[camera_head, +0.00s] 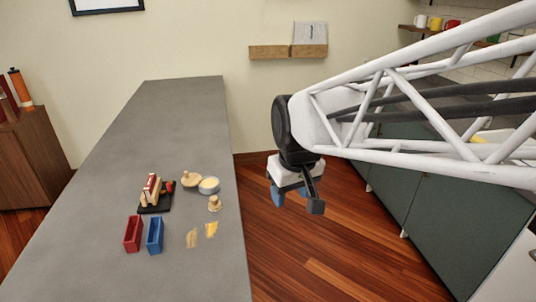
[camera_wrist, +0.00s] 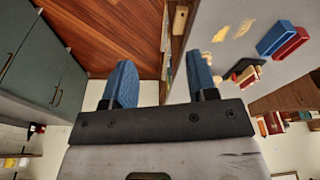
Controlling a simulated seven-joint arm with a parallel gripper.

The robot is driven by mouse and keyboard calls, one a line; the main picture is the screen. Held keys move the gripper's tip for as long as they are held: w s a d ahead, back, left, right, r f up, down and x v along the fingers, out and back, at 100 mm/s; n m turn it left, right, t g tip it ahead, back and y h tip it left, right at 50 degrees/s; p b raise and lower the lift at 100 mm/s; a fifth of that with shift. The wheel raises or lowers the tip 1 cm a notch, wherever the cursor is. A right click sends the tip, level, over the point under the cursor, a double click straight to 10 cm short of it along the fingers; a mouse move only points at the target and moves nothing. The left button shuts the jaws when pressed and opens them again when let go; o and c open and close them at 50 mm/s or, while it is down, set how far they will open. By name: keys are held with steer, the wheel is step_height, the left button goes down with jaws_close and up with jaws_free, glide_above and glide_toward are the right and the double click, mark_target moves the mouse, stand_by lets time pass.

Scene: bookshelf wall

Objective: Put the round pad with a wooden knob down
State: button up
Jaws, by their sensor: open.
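In the head view, a small round piece with a wooden knob (camera_head: 214,203) stands on the grey counter (camera_head: 180,110). A pale round disc with a knob-like top (camera_head: 190,179) lies behind it to the left, beside a round dish (camera_head: 209,186) with a pale top. I cannot tell for certain which of the two knobbed pieces is the pad. My gripper (camera_head: 290,195) is open and empty, off the counter's right side over the wooden floor. In the wrist view its blue fingers (camera_wrist: 162,70) are wide apart with nothing between them.
A black stand with a wooden and red-topped block (camera_head: 153,190), a red tray (camera_head: 133,233) and a blue tray (camera_head: 155,235) are on the counter. Two yellowish patches (camera_head: 211,229) lie near its right edge. The counter's far half is clear. Green cabinets (camera_head: 420,205) stand at right.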

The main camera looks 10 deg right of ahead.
steer(key=s+d+f+m, duration=0.1)
steer(key=s+d, duration=0.1)
steer(key=s, duration=0.4)
steer(key=s+d+m, duration=0.2)
steer(key=s, duration=0.4)
steer(key=shift+d+f, duration=0.3)
steer(key=shift+f, duration=0.05)
steer(key=shift+o, duration=0.4)
steer(key=shift+w+h, duration=0.1)
steer(key=shift+h, duration=0.2)
steer(key=n+g, duration=0.2)
steer(key=n, duration=0.7)
glide_above(214, 197)
steer(key=f, duration=0.9)
steer(key=shift+s+d+f, duration=0.2)
steer(key=shift+f, duration=0.1)
steer(key=shift+w+a+f, duration=0.2)
steer(key=shift+a+f, duration=0.05)
steer(key=shift+f, duration=1.3)
